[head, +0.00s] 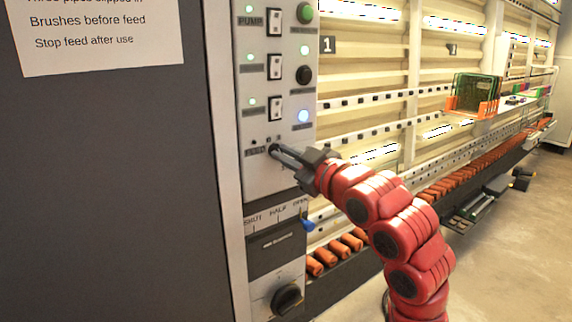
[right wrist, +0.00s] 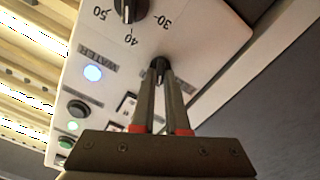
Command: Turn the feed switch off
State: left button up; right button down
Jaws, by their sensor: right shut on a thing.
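The feed switch (head: 273,150) is a small dark knob on the pale control panel, beside a label that seems to read FEED. My right gripper (head: 276,151) reaches it from the right, and its fingers cover part of it. In the right wrist view the black knob (right wrist: 160,64) sits between the tips of my right gripper (right wrist: 161,76), which are shut on it. The knob's exact angle is hard to read. My left gripper is not in view.
White rocker switches (head: 274,66) with green lights and round buttons (head: 304,75) line the panel above. A numbered dial (right wrist: 130,8) is close to the knob. Below are a SHUT/HALF/OPEN slot with a blue lever (head: 308,225) and a black knob (head: 287,299). Open floor lies right.

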jog(key=shift+n, duration=0.3)
jog(key=c, duration=0.9)
grip_release()
jog(key=b+v, duration=0.3)
jog(key=v, duration=1.4)
jog(key=shift+s+d, duration=0.1)
jog(key=shift+s, duration=0.1)
jog(key=shift+w+r, duration=0.1)
